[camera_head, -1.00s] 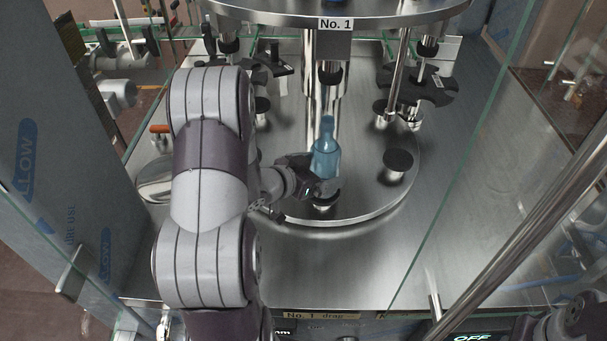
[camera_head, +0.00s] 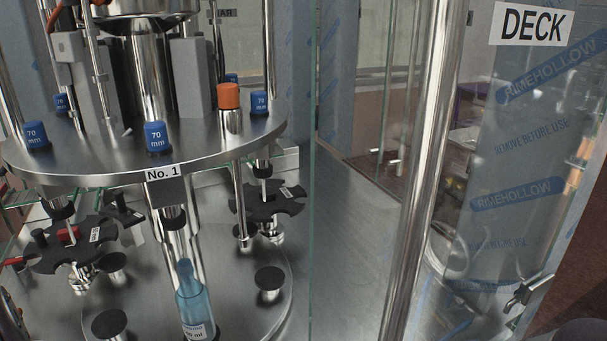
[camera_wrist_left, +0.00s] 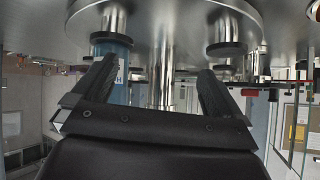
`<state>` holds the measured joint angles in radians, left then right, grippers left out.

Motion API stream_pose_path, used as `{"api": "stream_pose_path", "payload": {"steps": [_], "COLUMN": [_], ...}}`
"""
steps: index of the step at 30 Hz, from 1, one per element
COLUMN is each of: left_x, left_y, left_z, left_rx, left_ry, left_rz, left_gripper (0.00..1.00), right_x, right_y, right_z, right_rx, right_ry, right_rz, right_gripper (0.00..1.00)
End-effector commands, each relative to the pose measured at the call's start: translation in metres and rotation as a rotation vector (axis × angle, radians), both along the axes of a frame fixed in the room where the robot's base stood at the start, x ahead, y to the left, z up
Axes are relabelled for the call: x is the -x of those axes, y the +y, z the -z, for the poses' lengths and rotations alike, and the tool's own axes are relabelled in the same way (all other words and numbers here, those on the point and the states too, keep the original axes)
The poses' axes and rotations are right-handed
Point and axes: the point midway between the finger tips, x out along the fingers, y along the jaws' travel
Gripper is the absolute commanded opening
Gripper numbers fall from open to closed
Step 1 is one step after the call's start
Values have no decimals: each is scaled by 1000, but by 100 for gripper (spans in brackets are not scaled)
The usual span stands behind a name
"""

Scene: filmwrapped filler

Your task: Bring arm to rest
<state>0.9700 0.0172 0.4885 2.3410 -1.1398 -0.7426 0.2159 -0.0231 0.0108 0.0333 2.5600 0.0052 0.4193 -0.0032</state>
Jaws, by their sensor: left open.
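My left gripper (camera_wrist_left: 157,72) shows in the left wrist view with its two black fingers apart and nothing between them. A blue bottle (camera_wrist_left: 121,88) shows upside down there, beyond and partly behind the left-hand finger. I see no gripper in the head view; a small dark part at the lower left corner is too cropped to tell. My right gripper is not visible.
An upper round plate (camera_head: 90,165) marked No. 1 carries blue 70 mm caps (camera_head: 157,137) and an orange cap (camera_head: 228,96). Black star wheels (camera_head: 268,203) and round pads (camera_head: 269,278) surround the bottle. A steel post (camera_head: 418,180) and glass panels stand at the right.

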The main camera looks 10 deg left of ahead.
Motion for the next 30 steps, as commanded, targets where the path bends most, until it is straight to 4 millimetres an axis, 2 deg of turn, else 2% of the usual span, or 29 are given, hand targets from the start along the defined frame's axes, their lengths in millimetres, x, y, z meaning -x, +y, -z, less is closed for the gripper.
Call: {"api": "stream_pose_path", "payload": {"steps": [1, 2, 3, 5, 8, 9, 12, 15, 18, 23, 24, 29, 30], "left_x": [13, 21, 31, 45, 60, 63, 61, 52, 50, 50, 50, 50, 50], "left_y": [16, 22, 21, 5, -63, -93, -153, -184, -198, -200, -200, -200, -200], "left_z": [11, 17, 25, 32, 34, 32, 24, 18, 18, 17, 17, 20, 22], "left_rx": [-29, -40, -42, -19, 77, 113, 151, 112, 87, 84, 84, 84, 84], "left_ry": [105, 182, 289, 446, 685, 746, 803, 780, 779, 778, 778, 778, 778], "left_rz": [-106, -168, -239, -312, -332, -308, -209, -95, -36, -28, -28, -30, -30], "left_gripper": [100, 100, 100, 100, 100, 100, 100, 100, 100, 100, 94, 43, 43], "right_x": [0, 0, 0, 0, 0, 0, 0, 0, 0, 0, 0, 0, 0], "right_y": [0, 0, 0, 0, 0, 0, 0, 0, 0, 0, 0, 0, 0], "right_z": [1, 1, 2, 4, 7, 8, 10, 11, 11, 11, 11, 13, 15], "right_rx": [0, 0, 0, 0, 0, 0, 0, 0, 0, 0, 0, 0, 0], "right_ry": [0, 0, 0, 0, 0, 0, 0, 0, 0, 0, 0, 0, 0], "right_rz": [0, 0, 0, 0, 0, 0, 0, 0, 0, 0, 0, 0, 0], "right_gripper": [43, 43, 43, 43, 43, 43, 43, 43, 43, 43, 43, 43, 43]}}
